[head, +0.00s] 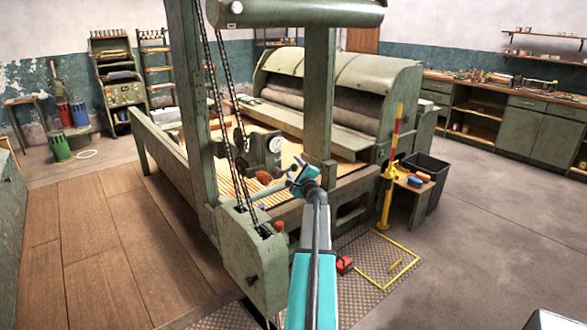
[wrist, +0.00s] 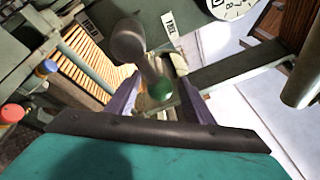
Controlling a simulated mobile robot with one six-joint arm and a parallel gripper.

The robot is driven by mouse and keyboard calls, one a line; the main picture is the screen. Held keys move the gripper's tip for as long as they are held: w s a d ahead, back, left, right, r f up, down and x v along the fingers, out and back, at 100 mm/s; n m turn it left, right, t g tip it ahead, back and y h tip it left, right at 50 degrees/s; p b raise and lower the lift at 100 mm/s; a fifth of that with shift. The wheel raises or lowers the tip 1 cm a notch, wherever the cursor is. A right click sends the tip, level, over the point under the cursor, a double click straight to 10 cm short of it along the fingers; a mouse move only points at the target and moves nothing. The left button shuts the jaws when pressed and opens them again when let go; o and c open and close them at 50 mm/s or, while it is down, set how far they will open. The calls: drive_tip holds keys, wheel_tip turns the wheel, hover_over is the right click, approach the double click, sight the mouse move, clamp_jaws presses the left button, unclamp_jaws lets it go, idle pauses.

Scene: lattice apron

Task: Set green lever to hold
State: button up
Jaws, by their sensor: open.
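The green lever's round knob (wrist: 160,90) sits between the two fingers of my gripper (wrist: 158,82) in the wrist view. The fingers are open, one on each side, and I cannot tell whether either touches it. The lever's grey rod runs up and left from the knob to a thick dark grey end. A HOLD label (wrist: 90,26) is at the upper left and a FREE label (wrist: 170,24) is above the knob. I cannot tell which label the lever is set to. In the head view my gripper (head: 303,176) is at the machine's near side and hides the lever.
A white dial (head: 276,144) is beside my gripper. A blue knob (head: 262,207) and a red knob (head: 280,226) stand to its left, near hanging chains (head: 222,90). A green post (head: 319,90) rises close behind.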

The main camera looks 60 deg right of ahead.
clamp_jaws()
